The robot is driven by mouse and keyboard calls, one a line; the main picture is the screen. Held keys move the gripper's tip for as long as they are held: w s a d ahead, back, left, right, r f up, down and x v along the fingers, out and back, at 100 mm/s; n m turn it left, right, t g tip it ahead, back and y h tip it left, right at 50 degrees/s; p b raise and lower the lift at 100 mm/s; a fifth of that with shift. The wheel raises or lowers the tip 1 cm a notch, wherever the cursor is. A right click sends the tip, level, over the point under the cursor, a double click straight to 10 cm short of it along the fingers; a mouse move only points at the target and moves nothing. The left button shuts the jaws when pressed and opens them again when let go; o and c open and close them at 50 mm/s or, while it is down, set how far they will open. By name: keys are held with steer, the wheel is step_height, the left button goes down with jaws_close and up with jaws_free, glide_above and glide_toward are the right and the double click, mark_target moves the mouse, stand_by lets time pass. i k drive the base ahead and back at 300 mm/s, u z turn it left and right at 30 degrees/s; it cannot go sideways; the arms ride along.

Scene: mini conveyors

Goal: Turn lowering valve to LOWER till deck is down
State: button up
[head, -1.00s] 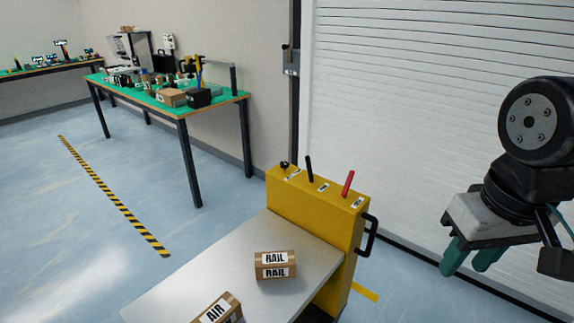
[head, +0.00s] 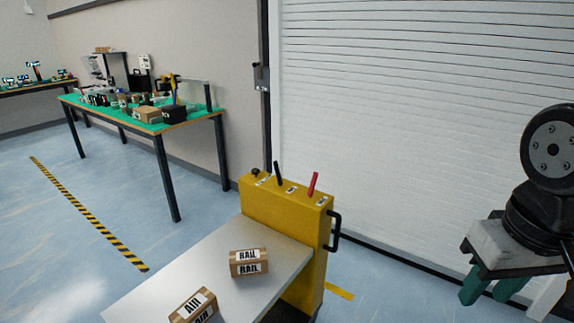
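A yellow lift cart column (head: 286,222) stands in the middle of the head view. On its top are a small black knob (head: 254,171), a black lever (head: 278,172) and a red lever (head: 312,184). White labels lie beside them, too small to read, so I cannot tell which control is the lowering valve. The grey deck (head: 215,290) extends from the column toward the lower left. It carries a box labelled RAIL (head: 249,262) and a box labelled AIR (head: 194,305). My gripper (head: 490,290) hangs at the right, well apart from the cart, its green fingers spaced with nothing between them.
A black handle (head: 334,230) sticks out of the column's right side. A white roller shutter (head: 400,130) fills the back. A green-topped workbench (head: 150,120) with several items stands at the left. The floor (head: 80,260) left of the cart is clear.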

mark_target(256, 171)
steer(key=z, duration=0.8)
steer(key=i, duration=1.2)
steer(key=z, duration=0.45)
steer(key=i, duration=1.2)
steer(key=u, duration=1.2)
steer(key=i, duration=0.95)
steer(key=u, duration=0.9)
